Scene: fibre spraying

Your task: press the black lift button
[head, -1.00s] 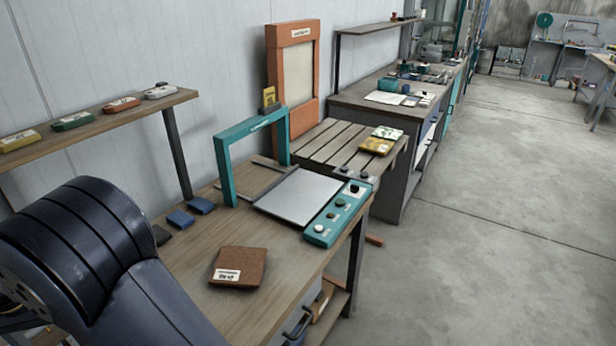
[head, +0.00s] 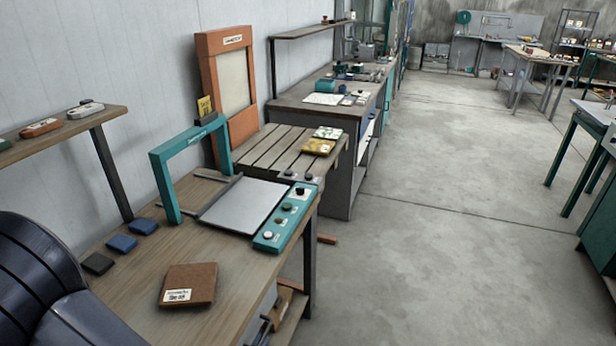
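A teal control panel (head: 285,218) lies along the right end of the near wooden bench. A black button (head: 300,190) sits at its far end, with a small label beside it. Greenish buttons (head: 287,206) follow along the panel, and a white button (head: 268,235) is at the near end. The label text is too small to read, so I cannot tell which black one is the lift button. My gripper is out of view; only a dark arm link shows at lower left.
A grey plate (head: 243,205) and a teal upright frame (head: 188,165) stand beside the panel. A brown block (head: 188,284) and blue pads (head: 122,243) lie on the near bench (head: 135,290). An orange frame (head: 212,92) leans behind. The concrete floor (head: 420,260) to the right is clear.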

